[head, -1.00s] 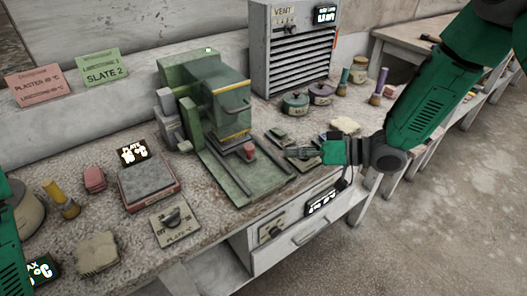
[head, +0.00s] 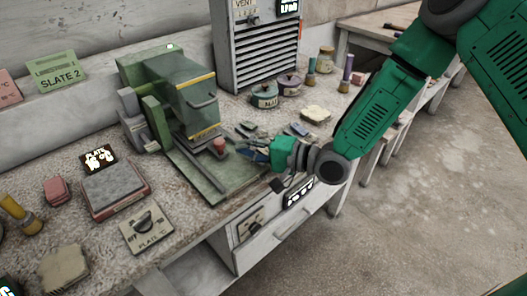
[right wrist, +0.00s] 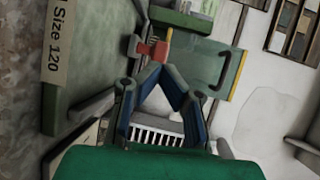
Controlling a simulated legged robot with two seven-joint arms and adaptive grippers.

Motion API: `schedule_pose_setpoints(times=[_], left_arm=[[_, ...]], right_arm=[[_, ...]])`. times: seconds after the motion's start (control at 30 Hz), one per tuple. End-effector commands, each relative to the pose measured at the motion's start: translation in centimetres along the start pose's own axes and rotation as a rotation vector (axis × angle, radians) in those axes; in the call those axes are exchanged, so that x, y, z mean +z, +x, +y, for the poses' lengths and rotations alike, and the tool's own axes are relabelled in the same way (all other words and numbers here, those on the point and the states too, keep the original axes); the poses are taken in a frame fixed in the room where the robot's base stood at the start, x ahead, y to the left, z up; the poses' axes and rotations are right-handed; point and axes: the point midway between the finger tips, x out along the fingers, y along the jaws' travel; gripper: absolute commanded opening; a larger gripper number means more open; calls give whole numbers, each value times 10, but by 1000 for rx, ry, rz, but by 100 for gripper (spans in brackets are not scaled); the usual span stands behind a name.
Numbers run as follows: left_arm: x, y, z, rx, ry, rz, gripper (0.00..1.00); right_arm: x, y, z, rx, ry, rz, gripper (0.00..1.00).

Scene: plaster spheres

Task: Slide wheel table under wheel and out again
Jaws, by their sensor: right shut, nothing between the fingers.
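The green machine (head: 180,95) stands on the bench, with a clear-looking hood edged in yellow. Its flat green table (head: 225,182) extends in front, and a red knob (head: 219,145) stands upright on it. I cannot make out the wheel, which the hood may hide. My right gripper (head: 243,152) is shut and empty, just right of the knob and low over the table. In the right wrist view its blue-padded fingers (right wrist: 160,70) meet at the tips, just below the red knob (right wrist: 155,50). Whether they touch it I cannot tell. My left gripper is out of view.
A grey vented cabinet (head: 257,45) stands behind. Lidded pots (head: 264,95) and small tools lie to the right. A grey slab on a red base (head: 115,188) and a dial plate (head: 146,229) sit at left. The bench front has a drawer (head: 285,225).

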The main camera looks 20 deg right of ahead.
Motion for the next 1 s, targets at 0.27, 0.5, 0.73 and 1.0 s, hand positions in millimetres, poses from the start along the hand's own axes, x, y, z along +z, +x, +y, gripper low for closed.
schedule_pose_setpoints(times=[0.27, 0.5, 0.73, 1.0], left_arm=[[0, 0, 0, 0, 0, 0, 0], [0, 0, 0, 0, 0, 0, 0], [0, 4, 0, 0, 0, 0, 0], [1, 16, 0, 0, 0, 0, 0]], right_arm=[[0, 30, 0, 0, -1, 0, 0], [0, 34, 0, 1, -2, 1, 0], [-3, 39, 0, -1, -4, 0, 0], [-20, 72, -3, -1, -3, 1, 0]])
